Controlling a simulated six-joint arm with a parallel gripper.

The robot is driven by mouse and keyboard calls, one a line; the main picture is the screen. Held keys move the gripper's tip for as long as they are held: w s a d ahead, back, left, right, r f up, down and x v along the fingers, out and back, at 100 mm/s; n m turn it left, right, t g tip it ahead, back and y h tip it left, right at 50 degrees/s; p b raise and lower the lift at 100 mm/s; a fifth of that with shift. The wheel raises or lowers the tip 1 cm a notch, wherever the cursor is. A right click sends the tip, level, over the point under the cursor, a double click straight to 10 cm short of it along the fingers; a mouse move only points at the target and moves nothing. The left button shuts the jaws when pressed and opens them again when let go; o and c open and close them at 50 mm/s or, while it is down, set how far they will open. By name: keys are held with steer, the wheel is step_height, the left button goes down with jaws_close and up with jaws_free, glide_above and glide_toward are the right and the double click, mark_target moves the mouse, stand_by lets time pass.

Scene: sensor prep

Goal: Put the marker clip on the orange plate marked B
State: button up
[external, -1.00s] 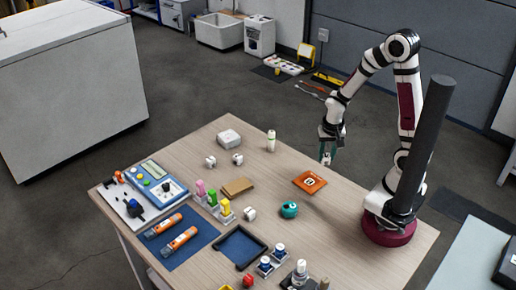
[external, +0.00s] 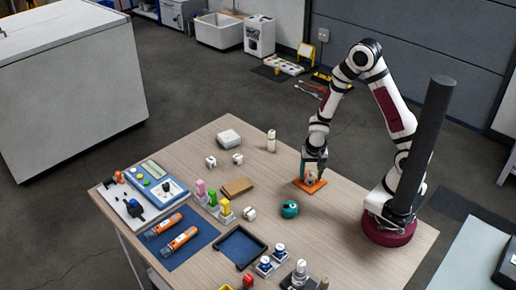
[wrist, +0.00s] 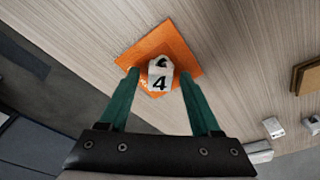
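The orange plate (external: 320,186) lies on the table; it also shows in the wrist view (wrist: 188,54). A small white block-like piece marked 4 (wrist: 160,75), possibly the marker clip, appears over the plate's middle. I cannot tell for sure whether it rests on the plate. My gripper (wrist: 160,72) has its two green fingers apart, one each side of the piece, with narrow gaps visible. In the external view my gripper (external: 313,178) is down over the plate. The plate's mark is hidden by the piece and fingers.
A teal round object (external: 289,209) stands just left of the plate, toward the camera. The table right of the plate is mostly clear.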

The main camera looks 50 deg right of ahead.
step_height(320, 180, up, 12)
steer(key=s+a, duration=0.1)
steer(key=s+r+n+y, duration=0.1)
steer(key=s+r, duration=0.3)
steer(key=s, duration=0.4)
steer(key=s+a+r+n+g+y, duration=0.1)
steer(key=s+r, duration=0.3)
steer(key=s, duration=0.5)
steer(key=shift+a+n+y, duration=0.15)
steer(key=shift+n+y, duration=0.35)
steer(key=shift+n, duration=0.2)
